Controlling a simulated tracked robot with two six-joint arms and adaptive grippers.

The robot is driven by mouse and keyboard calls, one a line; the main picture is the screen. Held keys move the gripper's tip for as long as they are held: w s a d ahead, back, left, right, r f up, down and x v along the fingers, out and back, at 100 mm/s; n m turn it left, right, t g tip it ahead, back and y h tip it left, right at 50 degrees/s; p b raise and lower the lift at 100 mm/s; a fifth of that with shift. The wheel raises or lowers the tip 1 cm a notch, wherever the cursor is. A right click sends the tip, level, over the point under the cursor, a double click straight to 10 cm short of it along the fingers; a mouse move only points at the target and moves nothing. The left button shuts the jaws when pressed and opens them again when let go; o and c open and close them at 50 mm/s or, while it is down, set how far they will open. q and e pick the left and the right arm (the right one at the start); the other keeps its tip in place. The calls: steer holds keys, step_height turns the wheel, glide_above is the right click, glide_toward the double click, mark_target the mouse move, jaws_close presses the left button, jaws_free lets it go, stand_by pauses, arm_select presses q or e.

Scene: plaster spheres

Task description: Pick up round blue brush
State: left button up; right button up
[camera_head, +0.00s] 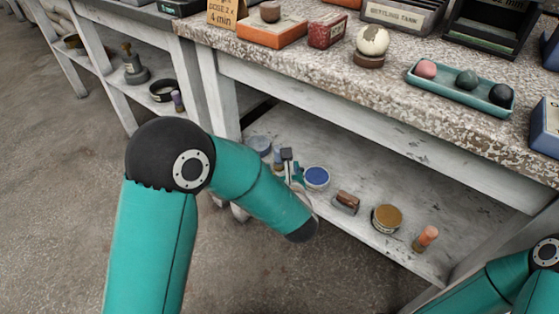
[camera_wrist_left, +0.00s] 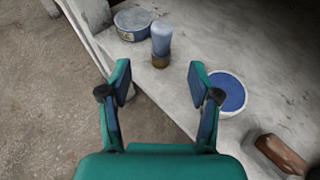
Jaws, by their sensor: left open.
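The round blue brush (camera_wrist_left: 161,38), with pale blue bristles on a brown base, stands upright on the lower shelf in the left wrist view. It shows small in the head view (camera_head: 277,155), close to my left gripper (camera_head: 289,165), which is partly hidden by my own arm. In the left wrist view my left gripper (camera_wrist_left: 160,78) is open and empty; the brush stands just beyond the gap between its fingertips, apart from them. My right gripper is out of view; only a right arm link shows at the lower right.
A grey-blue round tin (camera_wrist_left: 133,24) stands just left of the brush. A white tin with a blue top (camera_wrist_left: 228,92) stands near the right finger, with a brown block (camera_wrist_left: 280,152) beyond. The speckled tabletop (camera_head: 330,85) overhangs the shelf (camera_head: 345,225). A table leg (camera_head: 219,95) stands left.

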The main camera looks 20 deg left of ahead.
mark_target(279, 158)
arm_select(q)
steer(key=x, duration=1)
steer(key=shift+w+p, duration=0.25)
steer(key=shift+p, duration=0.1)
jaws_close()
